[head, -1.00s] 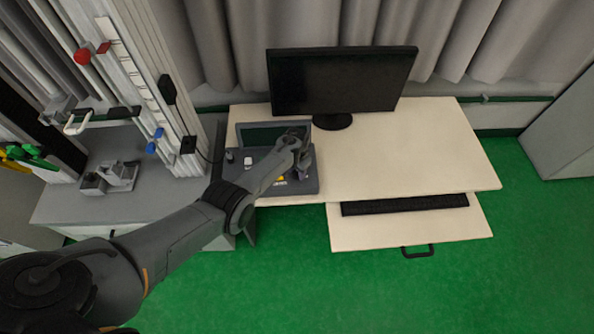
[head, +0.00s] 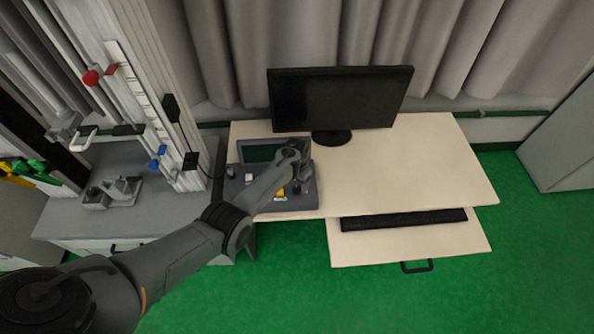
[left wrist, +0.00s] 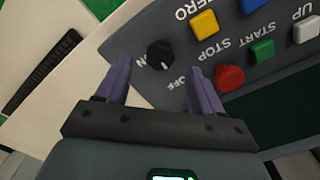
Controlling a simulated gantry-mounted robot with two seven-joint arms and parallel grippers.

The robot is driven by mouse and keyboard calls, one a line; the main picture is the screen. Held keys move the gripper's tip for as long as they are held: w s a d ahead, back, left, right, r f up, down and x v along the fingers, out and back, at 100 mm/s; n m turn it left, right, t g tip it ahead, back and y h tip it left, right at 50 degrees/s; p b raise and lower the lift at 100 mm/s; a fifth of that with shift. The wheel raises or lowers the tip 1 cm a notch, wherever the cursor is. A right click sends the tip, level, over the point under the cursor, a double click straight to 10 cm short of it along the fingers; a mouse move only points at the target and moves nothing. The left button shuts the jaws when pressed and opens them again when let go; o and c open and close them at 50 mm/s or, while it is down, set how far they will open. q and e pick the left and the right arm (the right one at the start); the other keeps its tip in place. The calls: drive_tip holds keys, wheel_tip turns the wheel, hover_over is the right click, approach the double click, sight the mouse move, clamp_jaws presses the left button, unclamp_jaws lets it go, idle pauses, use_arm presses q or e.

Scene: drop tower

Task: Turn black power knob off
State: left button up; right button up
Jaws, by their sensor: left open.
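The black power knob (left wrist: 160,53) is on the grey control box, which shows in the left wrist view (left wrist: 225,52) and in the head view (head: 240,197). Lettering for ON and OFF appears upside down on either side of it. My left gripper (left wrist: 158,66) is open, with one purple finger to each side of the knob in the picture. I cannot tell whether the fingers touch it. In the head view my left gripper (head: 297,172) is over the right part of the box and hides the knob. My right gripper is not in view.
Beside the knob are a yellow button (left wrist: 205,24), a red button (left wrist: 229,77), a green button (left wrist: 263,50) and others. A monitor (head: 340,98) stands behind on the desk (head: 425,160). A keyboard (head: 405,220) lies on the pulled-out shelf. The drop tower stands left.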

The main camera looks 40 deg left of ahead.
sight(297, 188)
use_arm(q)
wheel_tip(297, 188, up, 7)
drive_tip(key=p, duration=0.1)
drive_tip(key=shift+p, duration=0.3)
drive_tip(key=shift+s, duration=0.15)
